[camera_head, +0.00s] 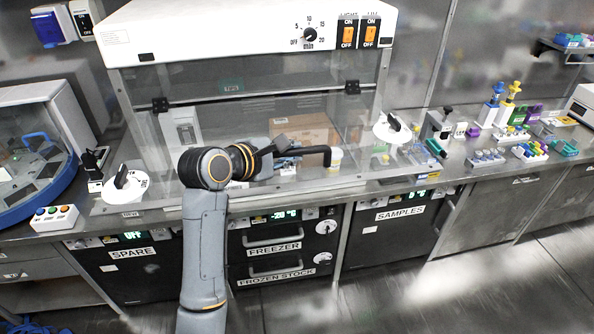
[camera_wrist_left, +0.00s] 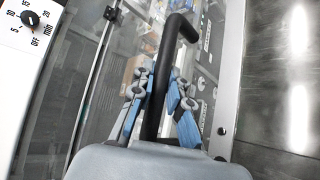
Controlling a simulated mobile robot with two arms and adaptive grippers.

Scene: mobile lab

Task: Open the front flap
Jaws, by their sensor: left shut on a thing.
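The clear front flap (camera_head: 215,112) of the white-topped cabinet (camera_head: 215,30) hangs from two black hinges, at its left (camera_head: 160,104) and right (camera_head: 352,87). It appears down, or nearly so. A black bar handle (camera_head: 316,150) is fixed low on it. My left gripper (camera_head: 284,151) is at the handle, its arm reaching up in front of the flap. In the left wrist view, the blue-padded fingers of the left gripper (camera_wrist_left: 158,108) are on both sides of the handle (camera_wrist_left: 175,28), shut on it. My right gripper is not in view.
Behind the glass are a cardboard box (camera_head: 305,128) and small items. White round-lidded devices stand left (camera_head: 124,186) and right (camera_head: 391,130) of the cabinet. Tube racks (camera_head: 487,157) fill the right worktop. A blue-rimmed machine (camera_head: 40,150) is at left. Freezer drawers (camera_head: 275,240) are below.

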